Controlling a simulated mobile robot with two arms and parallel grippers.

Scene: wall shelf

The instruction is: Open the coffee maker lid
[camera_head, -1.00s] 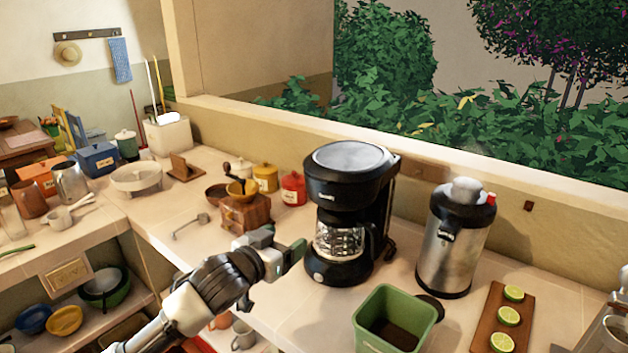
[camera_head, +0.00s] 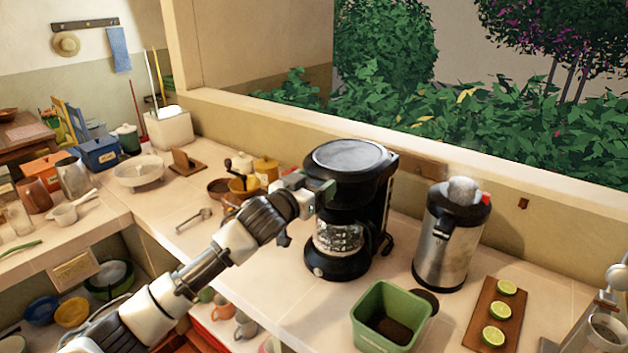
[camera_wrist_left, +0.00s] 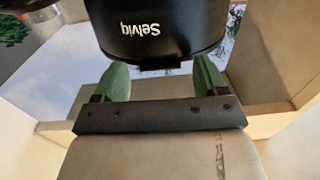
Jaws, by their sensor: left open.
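The black coffee maker (camera_head: 352,262) stands upright on the counter below the window ledge. Its round lid (camera_head: 348,155) has a grey top and looks shut. The glass carafe sits in its lower front. My left gripper (camera_head: 324,194) is at the front left of the coffee maker's upper body and partly covers it. In the left wrist view, the green fingers of the left gripper (camera_wrist_left: 162,80) are apart, with the lower edge of the black coffee maker head (camera_wrist_left: 160,32) between or just beyond them. Whether they touch it I cannot tell. My right gripper is not in view.
Right of the coffee maker stand a steel dispenser (camera_head: 449,240), a green bin (camera_head: 372,335) and a board (camera_head: 484,332) with lime halves. A wooden grinder and a yellow canister (camera_head: 266,170) are behind my left arm. The window ledge runs close behind.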

